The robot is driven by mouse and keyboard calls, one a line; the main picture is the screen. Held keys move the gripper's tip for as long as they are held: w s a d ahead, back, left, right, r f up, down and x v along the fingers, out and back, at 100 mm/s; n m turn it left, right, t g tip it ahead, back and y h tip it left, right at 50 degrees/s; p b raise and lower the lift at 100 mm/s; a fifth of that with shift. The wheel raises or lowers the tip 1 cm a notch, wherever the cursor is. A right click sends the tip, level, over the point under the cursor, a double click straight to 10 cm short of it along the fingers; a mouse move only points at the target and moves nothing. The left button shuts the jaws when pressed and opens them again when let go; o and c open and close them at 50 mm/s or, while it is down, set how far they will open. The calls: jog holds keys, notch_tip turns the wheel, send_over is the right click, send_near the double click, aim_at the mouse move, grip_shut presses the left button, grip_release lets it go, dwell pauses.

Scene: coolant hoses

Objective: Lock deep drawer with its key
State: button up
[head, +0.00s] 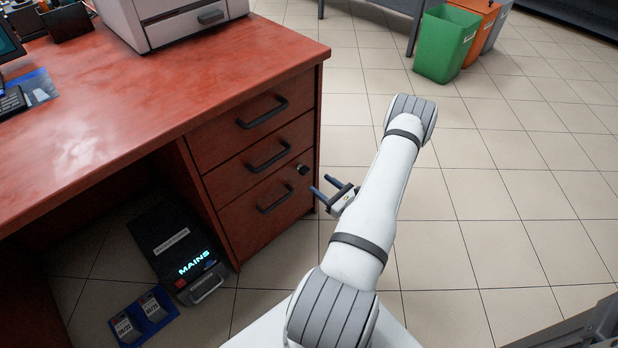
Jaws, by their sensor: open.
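The deep drawer (272,220) is the lowest of three in the red-brown desk pedestal, and it looks closed. It has a dark bar handle (275,199). A small dark round lock or key (303,169) sits near its upper right corner; I cannot tell whether a key is in it. My gripper (324,188) is open, its two fingers pointing left toward the drawer front, just right of and below the lock. It appears empty and apart from the lock, though the gap in depth is hard to judge.
The desk top (250,65) overhangs the drawers and carries a printer (170,18). A black unit marked MAINS (178,245) stands on the floor left of the pedestal, beside blue-based items (143,315). Green (446,45) and orange (482,28) bins stand far back.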

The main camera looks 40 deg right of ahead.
aim_at(307, 172)
jog(key=shift+w+a+f+b, duration=0.15)
jog(key=shift+w+b, duration=0.3)
jog(key=shift+w, duration=1.4)
jog(key=shift+w+f+b, duration=0.1)
jog(key=shift+w+b, duration=0.35)
jog(key=shift+w, duration=1.35)
